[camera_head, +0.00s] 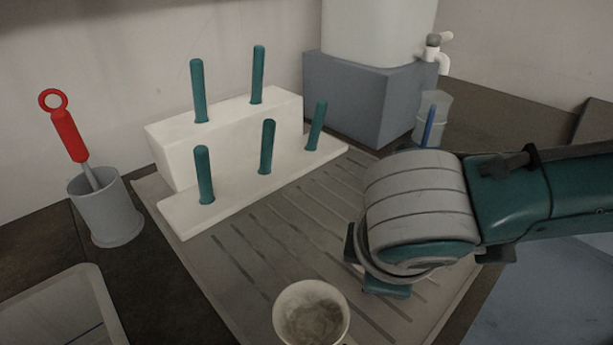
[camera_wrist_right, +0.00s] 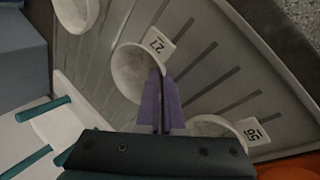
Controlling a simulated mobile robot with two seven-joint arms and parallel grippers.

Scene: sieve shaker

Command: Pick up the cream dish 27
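The cream dish 27 (camera_wrist_right: 132,70) stands on the grey ribbed mat in the right wrist view, a white tag reading 27 at its rim. My right gripper (camera_wrist_right: 160,75) has its two purple fingers close together at the dish's rim, overlapping its near side. A thin dark line shows between them; I cannot tell whether the dish wall is pinched there. In the head view my right gripper (camera_head: 375,275) points down over the mat and hides dish 27. My left gripper is not in view.
Another cream dish (camera_head: 312,315) sits at the mat's front; a tagged dish (camera_wrist_right: 212,127) and one more (camera_wrist_right: 75,12) flank dish 27. A white peg rack (camera_head: 240,195), a grey cup (camera_head: 108,208) with a red-handled tool and a blue-grey block (camera_head: 350,95) stand behind.

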